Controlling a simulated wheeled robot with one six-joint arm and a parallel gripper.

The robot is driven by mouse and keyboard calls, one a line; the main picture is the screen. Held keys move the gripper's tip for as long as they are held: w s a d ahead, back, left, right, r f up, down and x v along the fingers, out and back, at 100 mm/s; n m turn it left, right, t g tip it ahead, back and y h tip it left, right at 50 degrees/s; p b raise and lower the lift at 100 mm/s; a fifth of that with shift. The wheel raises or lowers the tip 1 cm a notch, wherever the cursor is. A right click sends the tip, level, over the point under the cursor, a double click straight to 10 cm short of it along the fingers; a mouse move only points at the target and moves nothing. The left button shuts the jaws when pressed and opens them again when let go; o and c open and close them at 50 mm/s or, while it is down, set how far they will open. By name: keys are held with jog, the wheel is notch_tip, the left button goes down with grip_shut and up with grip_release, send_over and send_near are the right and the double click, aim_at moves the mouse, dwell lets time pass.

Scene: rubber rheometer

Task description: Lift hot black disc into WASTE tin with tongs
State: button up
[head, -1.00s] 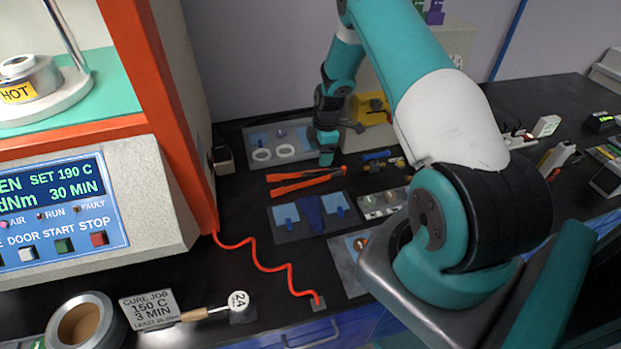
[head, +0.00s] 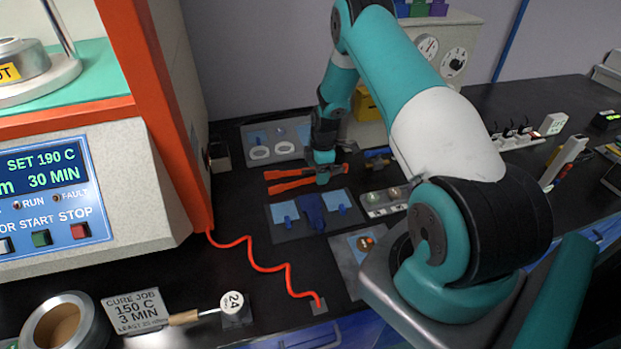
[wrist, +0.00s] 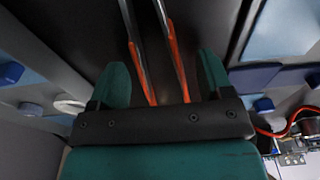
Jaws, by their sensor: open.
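The tongs (head: 290,179), with two orange handles, lie on the black bench. My gripper (head: 323,181) is at their right part and hides some of it. In the wrist view the tongs (wrist: 158,60) run between the two spread teal fingers of my open gripper (wrist: 163,75), with a gap on each side. A round metal tin (head: 65,325) with a brown inside stands at the lower left; no WASTE label can be read on it. I cannot make out the black disc in either view.
The orange-framed machine (head: 150,100) stands at the left, with a metal block (head: 20,60) marked hot inside. A red coiled cord (head: 265,262) crosses the bench.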

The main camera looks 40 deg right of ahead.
jog(key=c, duration=0.7)
notch_tip(320, 180, up, 12)
jog(key=p, duration=0.7)
jog(key=s+a+f+m+b, duration=0.1)
jog(key=s+a+m, duration=0.2)
jog(key=a, duration=0.4)
jog(key=s+a+f+m+b, duration=0.1)
jog(key=s+a+m+b, duration=0.1)
jog(key=a+m, duration=0.3)
jog(key=s+a+f+m+h+b, duration=0.1)
jog(key=s+a+m, duration=0.3)
jog(key=a, duration=0.4)
jog(key=shift+s+a+m+t+b, duration=0.15)
jog(key=shift+a+m+t+b, duration=0.2)
jog(key=shift+b, duration=0.2)
